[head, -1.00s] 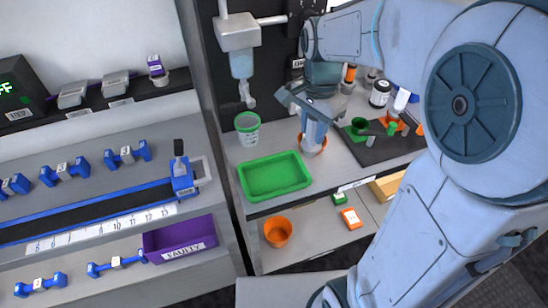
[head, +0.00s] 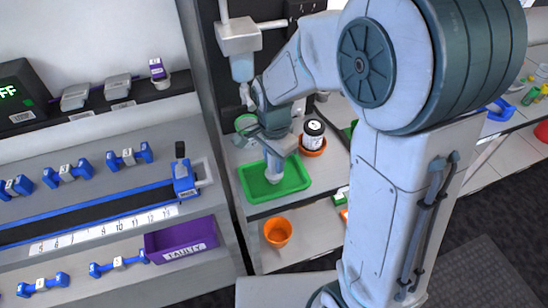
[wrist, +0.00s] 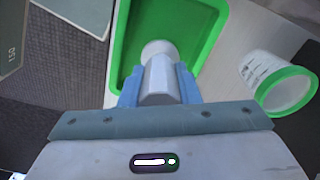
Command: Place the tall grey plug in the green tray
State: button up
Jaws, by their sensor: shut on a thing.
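The green tray (head: 290,187) lies on the grey counter, below the dispenser in the head view. My gripper (head: 273,172) points down over the tray. In the wrist view, my gripper (wrist: 159,95) is shut on a light grey cylindrical plug (wrist: 158,62) with a rounded end. The plug is over the tray's inside, near its rim (wrist: 212,45). I cannot tell whether the plug touches the tray floor.
A clear cup with a green rim (wrist: 285,88) stands beside the tray. A black-and-white jar (head: 313,132) stands in an orange dish right of my wrist. An orange cup (head: 277,232) is on the shelf below. A purple bin (head: 180,241) is at left.

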jog(key=shift+f, duration=0.1)
jog(key=o, duration=1)
jog(key=shift+o, duration=0.2)
notch_tip(320, 180, up, 12)
jog(key=shift+r, duration=0.15)
jog(key=s+d+f+n+t, duration=0.1)
jog(key=s+d+n+t, duration=0.2)
jog(key=s+d+n, duration=0.7)
jog(key=shift+s+d+f, duration=0.15)
jog(key=shift+s+d, duration=0.85)
jog(key=shift+s, duration=0.2)
